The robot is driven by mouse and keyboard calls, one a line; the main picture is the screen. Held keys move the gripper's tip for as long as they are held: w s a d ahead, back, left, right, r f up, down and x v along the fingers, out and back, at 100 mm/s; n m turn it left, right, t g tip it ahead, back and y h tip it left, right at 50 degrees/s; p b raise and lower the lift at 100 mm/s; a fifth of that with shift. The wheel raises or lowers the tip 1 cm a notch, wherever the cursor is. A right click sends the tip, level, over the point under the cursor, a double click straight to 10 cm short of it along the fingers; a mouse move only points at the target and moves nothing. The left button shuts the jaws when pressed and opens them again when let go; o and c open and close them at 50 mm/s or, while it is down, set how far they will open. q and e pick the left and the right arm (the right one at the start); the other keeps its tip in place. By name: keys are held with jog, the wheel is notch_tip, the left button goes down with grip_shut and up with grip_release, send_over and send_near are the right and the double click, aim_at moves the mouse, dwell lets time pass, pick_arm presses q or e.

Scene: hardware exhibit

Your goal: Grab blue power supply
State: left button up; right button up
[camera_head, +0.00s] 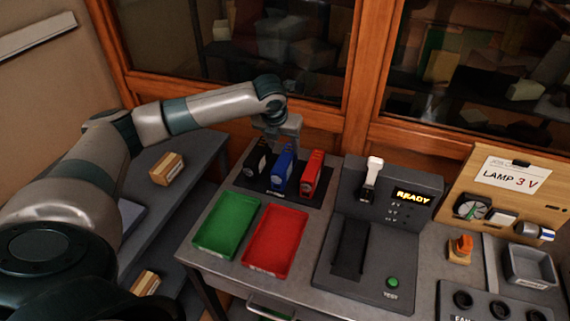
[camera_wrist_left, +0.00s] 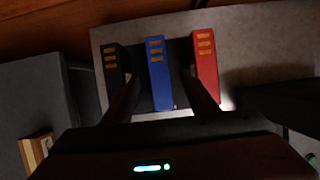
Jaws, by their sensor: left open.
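The blue power supply (camera_head: 282,169) stands upright in a dark rack (camera_head: 254,186) at the back of the table, between a black one (camera_head: 257,160) on its left and a red one (camera_head: 312,174) on its right. In the left wrist view the blue power supply (camera_wrist_left: 160,74) lies between the two dark fingers of my left gripper (camera_wrist_left: 158,95). In the head view my left gripper (camera_head: 279,146) hangs just above the rack, open, partly behind the power supplies. Contact between the fingers and the blue supply cannot be made out. My right gripper is not in view.
A green tray (camera_head: 227,226) and a red tray (camera_head: 274,243) lie in front of the rack. A dark tester (camera_head: 385,226) reading READY stands to the right, beside a wooden board (camera_head: 515,190) marked LAMP 3 V. Glass cabinet doors close off the back. A small box (camera_head: 166,169) sits at left.

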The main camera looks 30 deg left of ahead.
aim_at(285, 157)
pick_arm(q)
jog(key=shift+x, duration=1.5)
jog(key=shift+p, duration=0.3)
jog(key=shift+f+p, duration=0.4)
jog(key=shift+f, duration=0.15)
jog(key=x, duration=0.2)
jog(key=p+x, duration=0.1)
jog(key=shift+s+a+f, duration=0.1)
jog(key=shift+s+f, duration=0.1)
jog(key=shift+w+f, duration=0.2)
jog(key=shift+f, duration=0.25)
jog(key=shift+r, duration=0.1)
grip_shut()
